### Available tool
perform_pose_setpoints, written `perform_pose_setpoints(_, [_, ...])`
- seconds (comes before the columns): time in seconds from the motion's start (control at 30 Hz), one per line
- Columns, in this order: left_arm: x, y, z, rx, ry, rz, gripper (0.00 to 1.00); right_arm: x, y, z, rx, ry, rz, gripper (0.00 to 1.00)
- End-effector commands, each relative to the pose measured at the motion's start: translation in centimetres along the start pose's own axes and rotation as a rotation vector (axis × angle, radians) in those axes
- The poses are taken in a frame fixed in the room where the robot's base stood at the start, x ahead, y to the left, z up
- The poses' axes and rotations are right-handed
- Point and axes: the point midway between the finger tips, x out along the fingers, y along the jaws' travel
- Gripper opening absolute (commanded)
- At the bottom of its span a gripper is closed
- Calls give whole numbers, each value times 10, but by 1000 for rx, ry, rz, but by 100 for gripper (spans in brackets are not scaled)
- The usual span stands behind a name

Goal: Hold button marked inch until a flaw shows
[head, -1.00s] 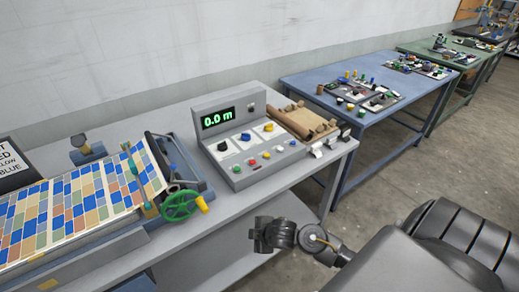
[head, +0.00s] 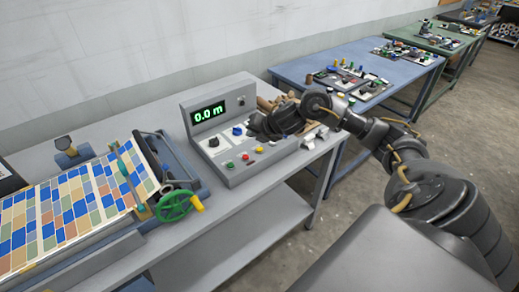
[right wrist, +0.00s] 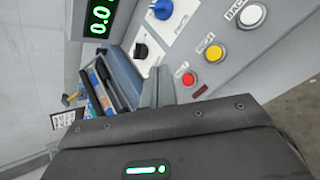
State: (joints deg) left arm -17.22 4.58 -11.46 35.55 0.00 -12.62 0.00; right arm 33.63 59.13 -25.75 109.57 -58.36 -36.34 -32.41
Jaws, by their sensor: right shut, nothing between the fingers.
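The grey control console (head: 218,163) stands on the bench, its green display (head: 208,113) reading 0.0 m. The yellow button (head: 259,149) sits in its lower row; it also shows in the right wrist view (right wrist: 214,53), where its small label seems to read INCH. My right gripper (head: 255,128) is shut and empty, over the console's right part. In the right wrist view its fingertips (right wrist: 158,82) are left of the red button (right wrist: 188,78) and apart from the yellow one. The patterned web (head: 75,207) lies on the machine at left. My left gripper is out of view.
A white button (right wrist: 251,15), labelled BACK, sits beyond the yellow one. Dials (head: 213,142) lie above the buttons. A green handwheel (head: 174,206) stands left of the console. A blue table (head: 318,68) with small parts is behind my right arm.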

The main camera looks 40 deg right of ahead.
Motion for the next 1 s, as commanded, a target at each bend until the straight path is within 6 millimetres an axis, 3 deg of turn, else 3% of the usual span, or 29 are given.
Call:
perform_pose_setpoints(0.1, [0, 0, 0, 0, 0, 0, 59, -13, -7, 26, -56, -6, -29, 0])
perform_pose_setpoints(0.27, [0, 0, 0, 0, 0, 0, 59, -21, -12, 39, -87, -3, -47, 0])
perform_pose_setpoints(0.73, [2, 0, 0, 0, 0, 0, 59, -20, -14, 40, -89, -3, -49, 0])
perform_pose_setpoints(1.0, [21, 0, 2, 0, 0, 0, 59, -7, -25, 30, -88, -3, -48, 0])
